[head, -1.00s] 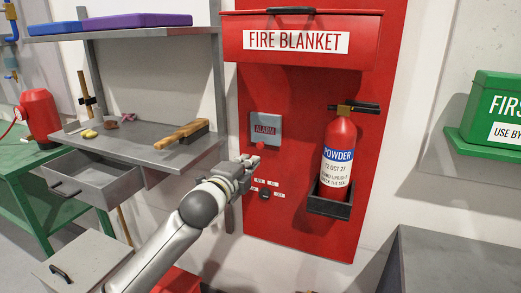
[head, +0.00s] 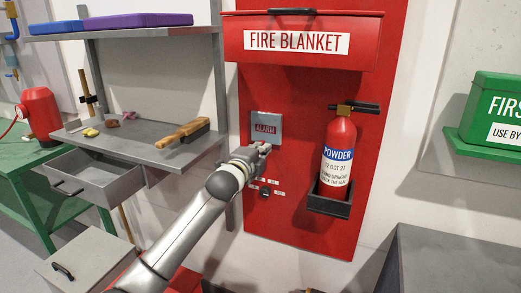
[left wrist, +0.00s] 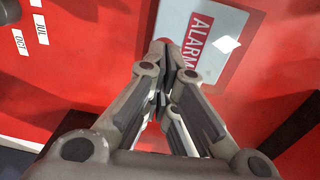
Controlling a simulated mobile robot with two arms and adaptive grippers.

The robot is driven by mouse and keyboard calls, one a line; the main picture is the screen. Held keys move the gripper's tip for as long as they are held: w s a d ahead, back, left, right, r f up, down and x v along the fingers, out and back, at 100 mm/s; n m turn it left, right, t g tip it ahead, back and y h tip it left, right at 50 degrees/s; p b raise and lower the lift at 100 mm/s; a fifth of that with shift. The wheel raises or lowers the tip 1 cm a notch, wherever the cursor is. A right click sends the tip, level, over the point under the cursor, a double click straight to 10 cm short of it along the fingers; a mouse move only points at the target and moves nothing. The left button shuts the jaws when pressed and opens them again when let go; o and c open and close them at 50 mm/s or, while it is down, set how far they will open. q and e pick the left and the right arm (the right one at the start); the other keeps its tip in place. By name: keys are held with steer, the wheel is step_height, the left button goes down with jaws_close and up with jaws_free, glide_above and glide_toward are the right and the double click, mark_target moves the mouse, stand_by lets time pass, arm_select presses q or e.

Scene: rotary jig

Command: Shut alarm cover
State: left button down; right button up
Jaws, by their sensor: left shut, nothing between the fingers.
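The alarm unit is a grey square plate with a red ALARM label (head: 266,124) on the red wall panel; in the left wrist view its light grey face (left wrist: 222,50) fills the upper middle. I cannot tell how far its cover stands from the panel. My left gripper (head: 264,148) is shut and empty, its fingertips at the plate's lower edge. In the left wrist view the closed fingers (left wrist: 164,50) overlap the plate's left edge, with a bit of red at their tips. Whether they touch is unclear. My right gripper is out of view.
Below the alarm is a small black knob (head: 265,192) with white labels. A powder extinguisher (head: 338,150) stands in a black holder to the right. The fire blanket box (head: 300,58) juts out above. A grey shelf with a brush (head: 183,134) is at the left.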

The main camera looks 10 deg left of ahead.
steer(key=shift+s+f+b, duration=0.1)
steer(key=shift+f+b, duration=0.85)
steer(key=shift+b, duration=0.05)
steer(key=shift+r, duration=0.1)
